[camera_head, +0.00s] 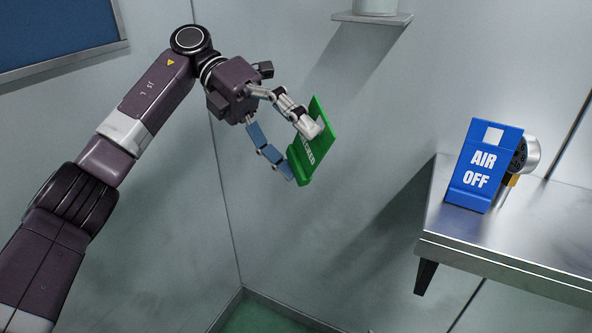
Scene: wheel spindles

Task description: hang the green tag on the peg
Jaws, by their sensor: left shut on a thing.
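The green tag (319,122) is a flat green plate with white lettering, partly covered by a finger. It is tilted and held in the air in front of the grey wall. My left gripper (306,152) is shut on the tag, with one finger across its face and the other at its lower left edge. No bare peg shows clearly. A blue tag (470,187) reading "AIR OFF" stands slightly tilted on the metal table at the right, in front of a round silver part (526,153). My right gripper is out of view.
The metal table (540,225) has a front edge and a dark leg at the lower right. A small wall shelf (372,19) with a pale cylinder is at the top. A blue board (60,32) hangs at upper left. The space between tag and table is clear.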

